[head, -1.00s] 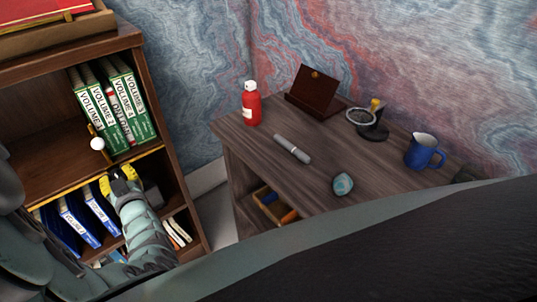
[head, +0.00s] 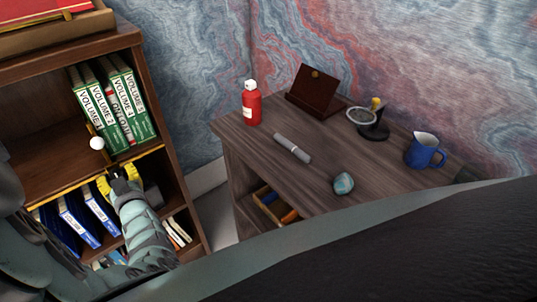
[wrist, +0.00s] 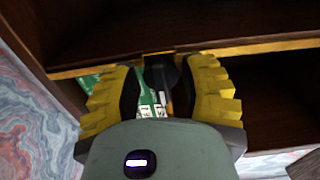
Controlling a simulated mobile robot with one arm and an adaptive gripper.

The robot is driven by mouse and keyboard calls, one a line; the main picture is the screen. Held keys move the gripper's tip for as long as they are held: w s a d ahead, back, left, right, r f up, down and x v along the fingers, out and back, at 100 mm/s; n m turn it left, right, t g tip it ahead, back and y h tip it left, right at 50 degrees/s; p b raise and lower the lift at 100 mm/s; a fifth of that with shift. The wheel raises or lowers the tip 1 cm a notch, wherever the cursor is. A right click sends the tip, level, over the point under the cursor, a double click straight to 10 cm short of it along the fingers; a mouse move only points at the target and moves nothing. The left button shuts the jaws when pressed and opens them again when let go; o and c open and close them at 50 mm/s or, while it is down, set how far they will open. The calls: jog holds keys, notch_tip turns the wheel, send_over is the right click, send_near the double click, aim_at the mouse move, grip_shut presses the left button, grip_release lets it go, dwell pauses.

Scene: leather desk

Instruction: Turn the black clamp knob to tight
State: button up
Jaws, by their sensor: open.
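My gripper (head: 118,183) is at the edge of the middle shelf of the bookcase, in the left part of the head view. Its yellow fingers are spread apart. In the wrist view my gripper (wrist: 160,76) has one finger on each side of a dark part that looks like the black clamp knob (wrist: 161,68), at the shelf edge. The knob also shows small and dark between the fingers in the head view (head: 117,171). I cannot tell whether the fingers touch it. A white ball (head: 97,143) on a brass-coloured piece stands just above on the shelf.
Green volumes (head: 118,105) stand on the middle shelf and blue ones (head: 82,216) below. The desk (head: 235,140) at right holds a red bottle (head: 251,105), a grey marker (head: 292,148), a stone (head: 343,183) and a blue mug (head: 424,152).

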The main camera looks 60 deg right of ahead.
jog(key=shift+s, duration=0.15)
jog(key=v, duration=1.1)
jog(key=shift+s, duration=0.35)
jog(key=shift+a, duration=0.1)
